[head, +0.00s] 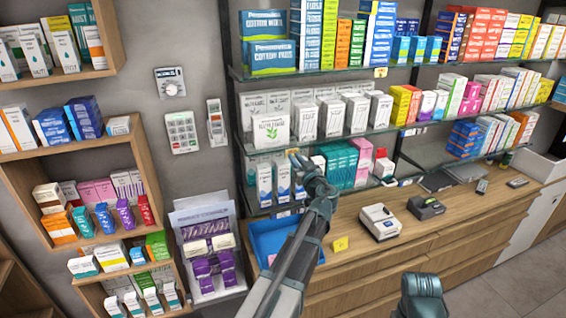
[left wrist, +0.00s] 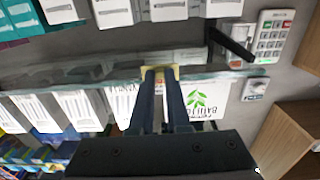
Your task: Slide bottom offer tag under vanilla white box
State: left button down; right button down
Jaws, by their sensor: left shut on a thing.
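The white box with a green leaf (head: 271,130) stands on the middle glass shelf, at its left end. It also shows upside down in the left wrist view (left wrist: 204,100), partly behind my fingers. My left gripper (head: 298,156) is at that shelf's front edge, just right of and below the box. It is shut on a small yellow tag (left wrist: 173,70), which shows at the fingertips against the shelf edge. Whether the tag touches the shelf is not clear. My right gripper is out of view; only a dark part of my right arm shows at the bottom.
White boxes (head: 331,117) stand right of the leaf box. Tall narrow boxes (head: 264,184) stand on the shelf below. A yellow tag (head: 380,72) is on the upper shelf edge, another (head: 340,243) on the counter. A blue tray (head: 262,229) lies under my left arm.

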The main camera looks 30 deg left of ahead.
pick_arm(q)
jog(key=w+d, duration=0.4)
jog(key=w, duration=0.1)
jog(key=shift+w+d, duration=0.2)
jog(key=shift+d, duration=0.1)
jog(key=c, duration=0.9)
grip_release()
jog(key=shift+s, duration=0.1)
jog(key=v, duration=1.3)
jog(key=shift+s+d, duration=0.25)
